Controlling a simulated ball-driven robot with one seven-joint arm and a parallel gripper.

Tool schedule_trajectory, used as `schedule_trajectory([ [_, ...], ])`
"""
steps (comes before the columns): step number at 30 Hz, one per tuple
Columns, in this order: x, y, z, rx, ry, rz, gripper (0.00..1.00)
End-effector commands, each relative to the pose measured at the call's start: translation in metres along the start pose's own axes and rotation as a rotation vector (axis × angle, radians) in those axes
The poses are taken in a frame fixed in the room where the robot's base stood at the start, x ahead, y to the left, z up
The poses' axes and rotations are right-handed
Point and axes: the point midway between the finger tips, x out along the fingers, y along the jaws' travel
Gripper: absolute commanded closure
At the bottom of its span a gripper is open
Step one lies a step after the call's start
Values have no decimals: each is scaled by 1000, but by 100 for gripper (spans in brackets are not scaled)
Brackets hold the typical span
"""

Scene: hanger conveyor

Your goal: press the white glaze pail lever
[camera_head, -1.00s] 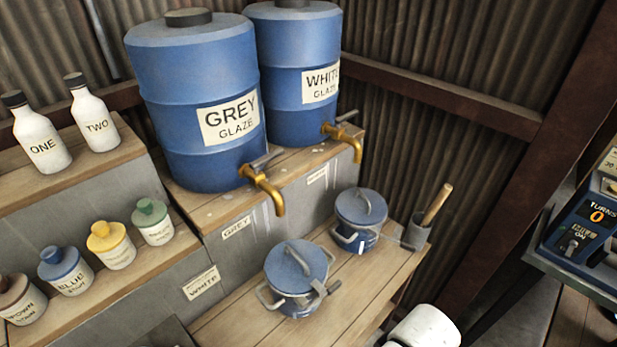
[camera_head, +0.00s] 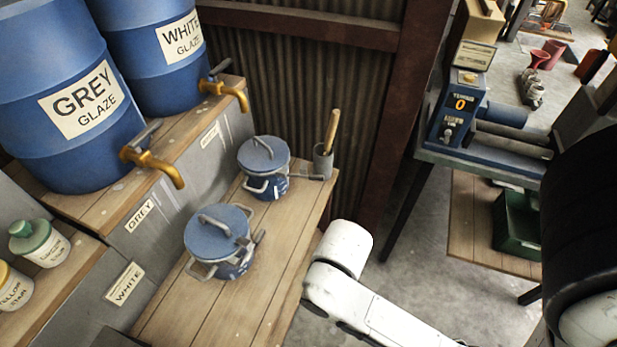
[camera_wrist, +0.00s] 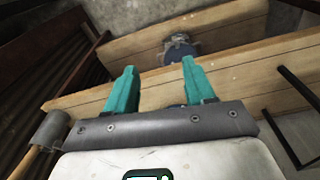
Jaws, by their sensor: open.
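The blue barrel labelled WHITE GLAZE (camera_head: 150,60) stands on the raised wooden shelf at the back left. Its brass tap (camera_head: 232,93) has a dark lever (camera_head: 219,68) on top. Below it, a blue lidded pail (camera_head: 263,165) sits on the lower bench, with a thin grey bar (camera_head: 305,177) on its right side. A nearer blue lidded pail (camera_head: 220,240) has a grey lever (camera_head: 258,237) on its right. Neither pail's own label is readable. My gripper (camera_wrist: 158,80) shows teal fingers apart and empty in the wrist view, above wooden boards. It is hidden in the head view.
The GREY GLAZE barrel (camera_head: 65,110) and its tap (camera_head: 150,160) stand nearer. A grey cup with a wooden-handled tool (camera_head: 325,160) is at the bench's far end. A control box (camera_head: 455,110) and green crate (camera_head: 515,225) are right. Floor between is clear.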

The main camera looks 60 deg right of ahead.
Motion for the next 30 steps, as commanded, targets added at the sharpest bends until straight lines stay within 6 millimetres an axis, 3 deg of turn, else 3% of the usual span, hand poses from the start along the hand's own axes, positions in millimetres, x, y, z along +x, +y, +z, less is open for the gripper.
schedule_trajectory([
  [7, 17, 18, -3, 122, 29, 91, 70],
  [16, 46, 90, -18, 568, 256, 471, 99],
  [24, 43, 130, -37, 833, 613, 762, 100],
  [30, 36, 134, -59, 900, 926, 888, 100],
])
